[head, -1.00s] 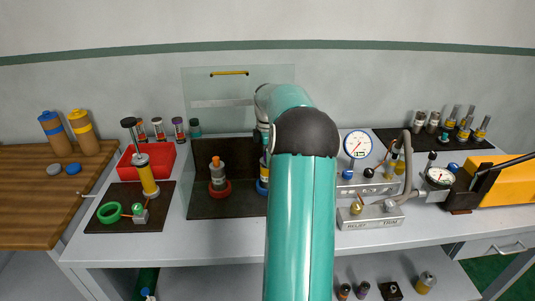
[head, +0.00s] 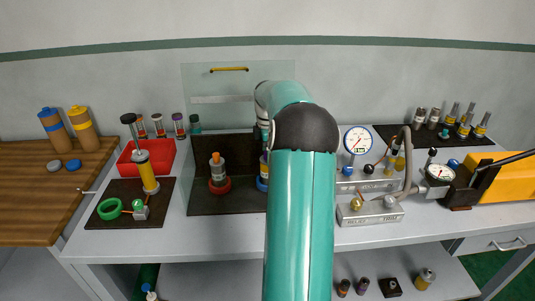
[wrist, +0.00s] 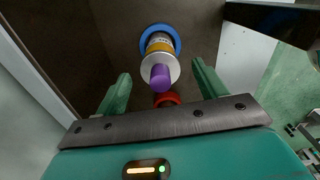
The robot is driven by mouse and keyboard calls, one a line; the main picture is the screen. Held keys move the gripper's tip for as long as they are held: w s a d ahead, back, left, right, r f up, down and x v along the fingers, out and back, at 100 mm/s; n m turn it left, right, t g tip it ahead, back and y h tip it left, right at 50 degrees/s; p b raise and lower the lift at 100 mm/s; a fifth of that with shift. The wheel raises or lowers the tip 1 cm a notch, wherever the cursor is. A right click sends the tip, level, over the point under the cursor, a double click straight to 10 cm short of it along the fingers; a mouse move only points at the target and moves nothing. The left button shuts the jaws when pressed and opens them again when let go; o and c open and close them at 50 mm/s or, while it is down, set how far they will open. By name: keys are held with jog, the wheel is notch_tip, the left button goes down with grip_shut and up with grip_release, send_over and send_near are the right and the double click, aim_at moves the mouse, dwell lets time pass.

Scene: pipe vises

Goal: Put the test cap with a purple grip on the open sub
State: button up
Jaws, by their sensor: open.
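In the wrist view a purple grip (wrist: 161,77) tops a silver piece (wrist: 158,63) on a yellow-banded cylinder (wrist: 159,45). This stack stands in a blue ring vise (wrist: 177,39). My gripper (wrist: 161,70) is open, with its green fingers on either side of the purple grip and gaps at both sides. Whether the fingers are level with the grip cannot be told. In the head view my arm hides most of the blue vise (head: 262,184). To its left, a grey sub (head: 218,174) with an orange top stands upright in a red vise (head: 220,188).
A clear shield (head: 235,88) stands behind the dark vise mat (head: 230,206). A red tray (head: 162,154) and a yellow cylinder (head: 148,176) stand left. A gauge block (head: 370,212) with a hose stands right. Several small parts lie on the lower shelf (head: 310,275).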

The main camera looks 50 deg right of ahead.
notch_tip(320, 180, up, 13)
dwell(0.3)
dwell(0.5)
jog(key=w+a+r+m+t+h, duration=0.1)
jog(key=a+r+m, duration=0.15)
jog(key=a, duration=1.15)
jog(key=w+a+r+m+t+h, duration=0.1)
jog(key=a+r, duration=0.2)
jog(key=a, duration=1.1)
jog(key=s+a+f+m+t+y, duration=0.1)
jog(key=s+a+f+m, duration=0.2)
jog(key=s+a, duration=0.4)
jog(key=s+a+f+m+t+y, duration=0.1)
jog(key=s+a+f, duration=0.4)
jog(key=a, duration=0.8)
jog(key=s+m+t, duration=0.1)
jog(key=s+m, duration=0.1)
jog(key=s, duration=0.1)
jog(key=shift+s+a+f+t, duration=0.25)
jog(key=shift+a+t, duration=0.05)
jog(key=shift+a, duration=0.05)
